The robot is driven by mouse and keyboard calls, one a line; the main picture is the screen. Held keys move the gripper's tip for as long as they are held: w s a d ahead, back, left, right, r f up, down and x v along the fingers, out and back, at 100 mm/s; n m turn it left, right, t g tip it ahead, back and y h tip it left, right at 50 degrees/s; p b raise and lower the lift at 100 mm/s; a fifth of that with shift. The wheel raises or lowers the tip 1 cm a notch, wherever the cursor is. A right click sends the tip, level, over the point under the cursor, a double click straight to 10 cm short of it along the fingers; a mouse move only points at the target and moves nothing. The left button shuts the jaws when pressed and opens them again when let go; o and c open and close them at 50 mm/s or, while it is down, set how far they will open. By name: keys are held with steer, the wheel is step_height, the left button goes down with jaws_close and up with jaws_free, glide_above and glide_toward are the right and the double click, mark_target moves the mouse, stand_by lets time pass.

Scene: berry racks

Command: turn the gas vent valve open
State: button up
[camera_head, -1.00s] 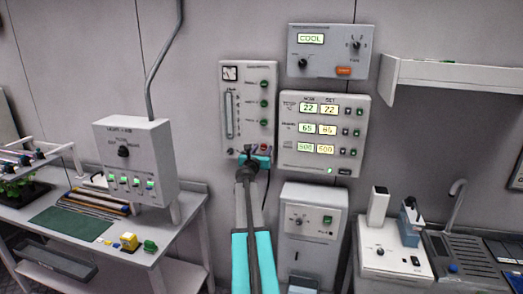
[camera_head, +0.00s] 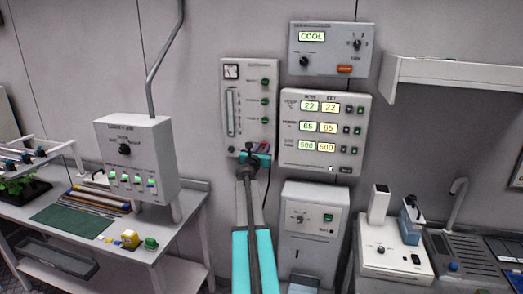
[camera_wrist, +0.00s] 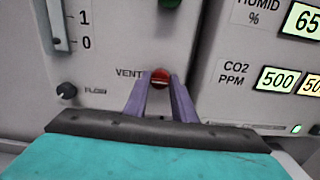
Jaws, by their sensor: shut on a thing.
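The gas vent valve is a small round red knob (camera_wrist: 159,76) beside the lettering "VENT" in the wrist view. It sits low on a pale grey gas panel (camera_head: 262,72) on the wall, which carries a vertical flow gauge and several green knobs. A pale slot line crosses the red knob's face, close to level. My gripper (camera_wrist: 159,88) has its two purple fingers on either side of the knob and is shut on it. In the head view my gripper (camera_head: 255,158) reaches the panel's lower edge and hides the knob's body.
A display panel (camera_head: 356,110) with lit numbers is close at the right. A "COOL" control box (camera_head: 342,66) is above it. A light control box (camera_head: 165,150) stands over the left bench. A small black flow knob (camera_wrist: 67,90) is left of the valve.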

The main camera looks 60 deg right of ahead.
steer(key=shift+d+r, duration=0.1)
steer(key=shift+d, duration=0.1)
steer(key=shift+c, duration=0.2)
steer(key=shift+o, duration=0.2)
steer(key=m+b, duration=0.4)
steer(key=b, duration=0.1)
steer(key=shift+s, duration=0.15)
steer(key=shift+d+m+b, duration=0.1)
steer(key=shift+m+b, duration=6.7)
steer(key=shift+b, duration=1.05)
steer(key=o, duration=1)
steer(key=shift+f, duration=0.25)
